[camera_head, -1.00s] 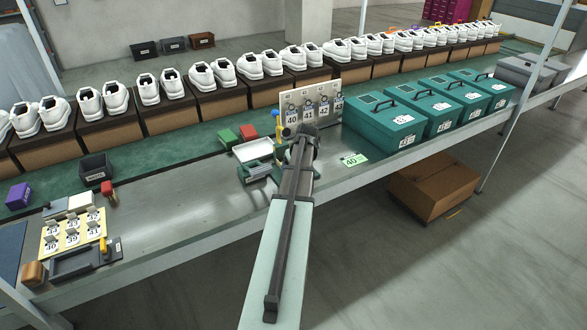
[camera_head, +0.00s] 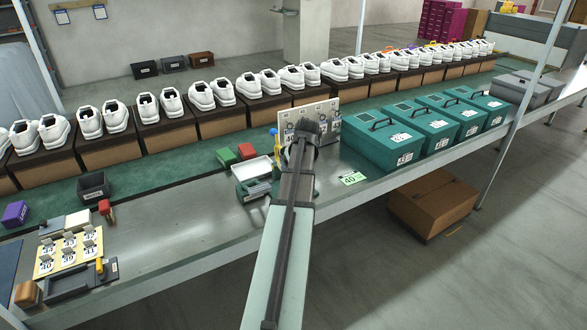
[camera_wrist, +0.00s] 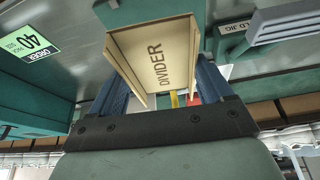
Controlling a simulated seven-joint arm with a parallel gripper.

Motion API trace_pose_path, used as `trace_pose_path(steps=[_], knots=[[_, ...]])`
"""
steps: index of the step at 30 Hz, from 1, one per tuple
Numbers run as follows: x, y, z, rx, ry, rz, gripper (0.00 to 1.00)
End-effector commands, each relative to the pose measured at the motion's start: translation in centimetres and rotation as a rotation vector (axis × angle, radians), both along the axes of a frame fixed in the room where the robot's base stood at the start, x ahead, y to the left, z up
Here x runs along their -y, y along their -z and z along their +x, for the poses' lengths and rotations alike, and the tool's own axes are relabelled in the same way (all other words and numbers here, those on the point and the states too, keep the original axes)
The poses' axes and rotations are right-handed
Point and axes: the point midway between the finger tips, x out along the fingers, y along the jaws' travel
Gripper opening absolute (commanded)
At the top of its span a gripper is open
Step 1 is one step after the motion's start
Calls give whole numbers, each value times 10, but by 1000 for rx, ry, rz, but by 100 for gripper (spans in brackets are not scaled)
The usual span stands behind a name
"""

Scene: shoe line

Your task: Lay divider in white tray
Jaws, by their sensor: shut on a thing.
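A tan divider (camera_wrist: 155,58) marked DIVIDER is held in my gripper (camera_wrist: 153,75) in the wrist view, between the two dark blue fingers. In the head view the gripper (camera_head: 302,135) is seen from behind, over the bench in front of the number board, and the divider is hidden there by my arm.
Several teal boxes (camera_head: 385,140) stand right of my gripper, with an order 40 card (camera_head: 352,179) before them. A number board (camera_head: 308,118) stands behind it. Red (camera_head: 246,152) and green (camera_head: 226,157) blocks lie behind the tray.

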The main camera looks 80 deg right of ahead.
Motion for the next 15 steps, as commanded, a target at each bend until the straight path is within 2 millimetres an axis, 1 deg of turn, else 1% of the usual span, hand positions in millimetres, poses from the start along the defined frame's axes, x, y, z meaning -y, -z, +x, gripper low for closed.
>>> trace_pose_path(steps=[1,3,5,7,8,15], knots=[[-16,0,-7,1,34,-1,35],[-29,0,-15,0,84,-1,35],[-41,-1,-19,1,124,0,35],[-53,-2,-18,0,161,-1,35],[-59,-3,-14,2,171,-1,35],[-76,-11,21,1,173,0,35]])
